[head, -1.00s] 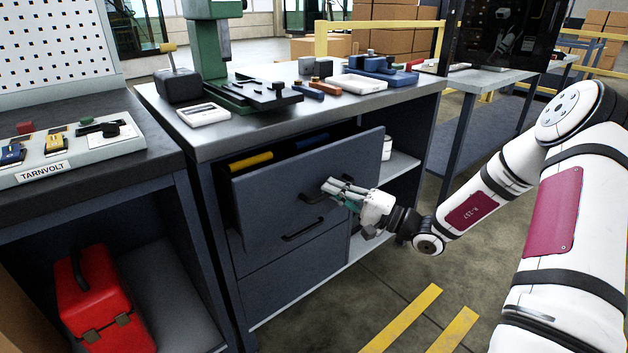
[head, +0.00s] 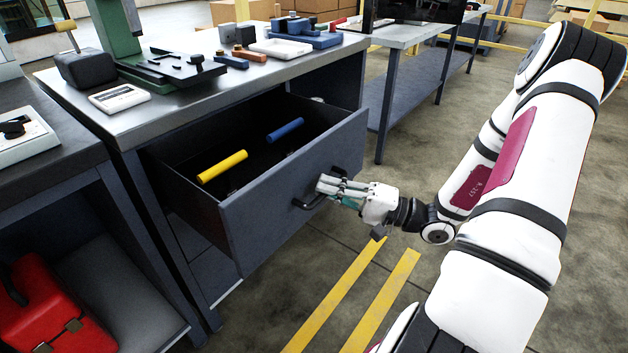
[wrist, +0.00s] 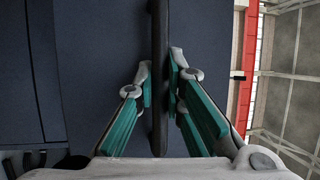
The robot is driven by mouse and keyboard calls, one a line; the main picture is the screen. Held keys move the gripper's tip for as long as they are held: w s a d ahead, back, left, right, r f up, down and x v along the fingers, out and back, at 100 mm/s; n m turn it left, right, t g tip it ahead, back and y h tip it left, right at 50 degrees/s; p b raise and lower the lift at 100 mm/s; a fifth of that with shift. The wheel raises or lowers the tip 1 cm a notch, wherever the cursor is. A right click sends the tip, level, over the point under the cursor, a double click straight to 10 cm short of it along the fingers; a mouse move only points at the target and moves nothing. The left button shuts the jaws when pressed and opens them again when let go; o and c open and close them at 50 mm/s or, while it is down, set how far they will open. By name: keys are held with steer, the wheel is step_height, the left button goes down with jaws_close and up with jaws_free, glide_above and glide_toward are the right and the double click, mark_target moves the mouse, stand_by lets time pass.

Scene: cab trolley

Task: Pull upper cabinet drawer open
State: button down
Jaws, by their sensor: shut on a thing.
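The upper cabinet drawer (head: 290,182) stands well out of the cabinet in the head view, its dark blue-grey front facing me. Inside it lie a yellow cylinder (head: 222,166) and a blue cylinder (head: 285,130). Its black bar handle (head: 309,201) is partly hidden by my fingers; in the wrist view the handle (wrist: 159,70) runs up the middle between the fingertips. My gripper (head: 325,190) is at the drawer front, shut on the handle. The wrist view shows the teal-and-grey fingers (wrist: 160,85) on either side of the bar.
A red toolbox (head: 45,310) sits on the lower shelf at left. The cabinet top (head: 185,105) carries a green machine, a white device and several small blocks. Another bench (head: 400,38) stands behind at right. The floor in front, with yellow stripes (head: 340,300), is clear.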

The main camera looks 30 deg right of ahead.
steer(key=shift+s+d, duration=0.3)
steer(key=shift+s, duration=0.65)
steer(key=c, duration=1.7)
jaws_free()
steer(key=shift+o, duration=0.2)
steer(key=shift+d, duration=0.1)
steer(key=v, duration=1.2)
